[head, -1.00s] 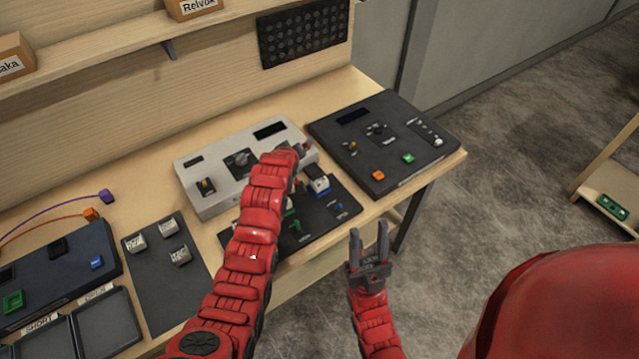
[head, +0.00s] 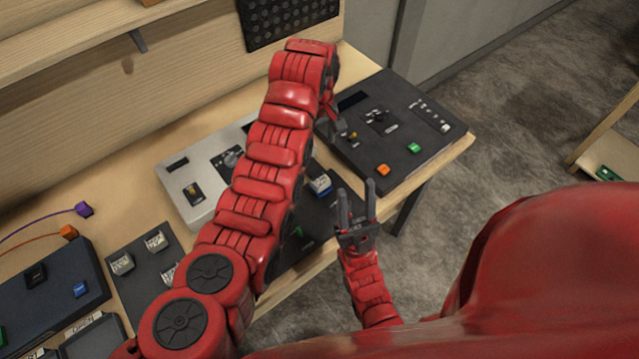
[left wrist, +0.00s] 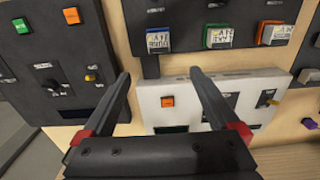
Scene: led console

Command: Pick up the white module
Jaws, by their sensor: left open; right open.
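Which part is the white module is unclear. White-topped modules lie on a dark mat (head: 135,280) at left in the head view, one of them at its back (head: 155,240). A white-and-blue module (head: 320,185) sits on the dark board (head: 325,215) in front of the white console (head: 205,172). The left wrist view shows blue (left wrist: 158,40), green (left wrist: 220,36) and orange (left wrist: 273,33) modules with white printed tops. My left gripper (head: 338,128) is open and empty by the dark console's left edge. My right gripper (head: 355,187) is open and empty near the table's front edge.
The dark console (head: 400,135) with orange and green buttons stands at the right table end. My left arm covers much of the white console. Another dark unit (head: 50,290) and purple (head: 84,209) and orange (head: 68,231) cable plugs lie at left. A shelf (head: 70,40) runs above.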

